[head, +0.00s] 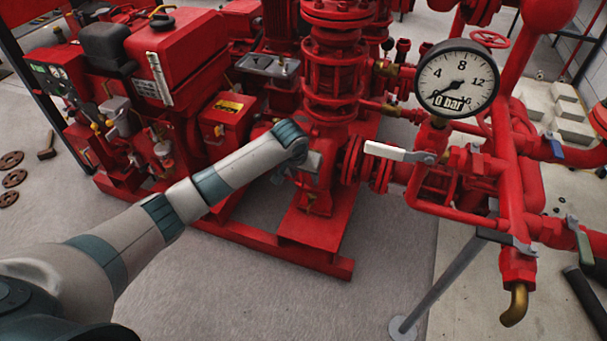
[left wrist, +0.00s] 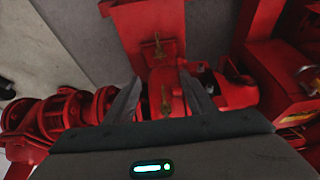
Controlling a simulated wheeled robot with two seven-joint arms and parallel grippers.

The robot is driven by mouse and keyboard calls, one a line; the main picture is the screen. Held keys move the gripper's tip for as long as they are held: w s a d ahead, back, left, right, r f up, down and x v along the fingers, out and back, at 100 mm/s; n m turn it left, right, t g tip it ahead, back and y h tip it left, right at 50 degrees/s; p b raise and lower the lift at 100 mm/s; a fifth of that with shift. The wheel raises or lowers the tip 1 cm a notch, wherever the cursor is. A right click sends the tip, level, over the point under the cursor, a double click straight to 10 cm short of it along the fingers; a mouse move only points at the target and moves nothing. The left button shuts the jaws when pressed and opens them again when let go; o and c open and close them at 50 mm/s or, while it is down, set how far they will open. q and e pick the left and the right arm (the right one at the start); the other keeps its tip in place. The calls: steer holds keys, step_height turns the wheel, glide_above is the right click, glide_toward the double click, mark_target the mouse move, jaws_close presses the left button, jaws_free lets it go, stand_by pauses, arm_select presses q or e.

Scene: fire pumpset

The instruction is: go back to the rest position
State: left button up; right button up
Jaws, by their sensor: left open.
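My left arm reaches in from the left in the head view, and my left gripper (head: 304,170) is at its end, in front of the red pump casing (head: 318,197). The arm's wrist partly hides the gripper there. In the left wrist view the two fingers of the gripper (left wrist: 160,84) stand apart, with a brass fitting on the red pump showing between them. Nothing is held between the fingers. I cannot tell whether the fingers touch the pump. My right gripper is in neither view.
A pressure gauge (head: 457,79) reading near 0 bar stands right of the pump, above a white-handled lever (head: 399,153) and red pipework. The red engine (head: 170,60) is at upper left. Loose round parts (head: 12,178) lie on the floor at far left. Grey floor (head: 250,290) in front is clear.

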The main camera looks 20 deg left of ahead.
arm_select(q)
steer(key=shift+f, duration=0.1)
stand_by(0.3)
